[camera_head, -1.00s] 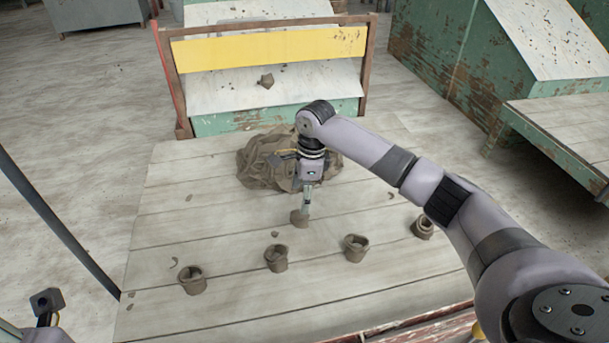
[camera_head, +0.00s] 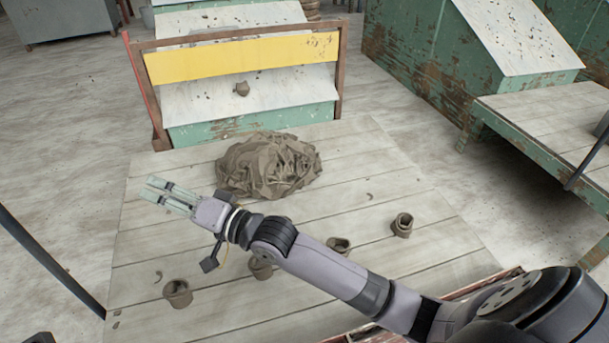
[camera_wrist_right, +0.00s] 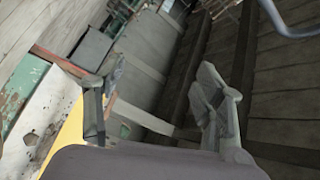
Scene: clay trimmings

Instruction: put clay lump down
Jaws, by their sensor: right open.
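My right gripper (camera_head: 152,188) is open at the left side of the table, its fingers pointing left. The right wrist view (camera_wrist_right: 160,82) shows its fingers apart with nothing between them. A big rumpled brown clay heap (camera_head: 268,165) sits on the table, right of the gripper and apart from it. A small clay lump (camera_head: 242,89) lies on the pale sloped board behind the table. No other lump shows clearly on the tabletop; my right forearm covers part of it. My left gripper is not visible; only a dark bit shows at the bottom left edge.
Several small clay pots stand in a row on the plank table (camera_head: 400,180): one at left (camera_head: 177,293), one at right (camera_head: 403,225), others partly behind my right forearm. The yellow-barred frame (camera_head: 240,58) stands behind. A green bench (camera_head: 540,110) is at right.

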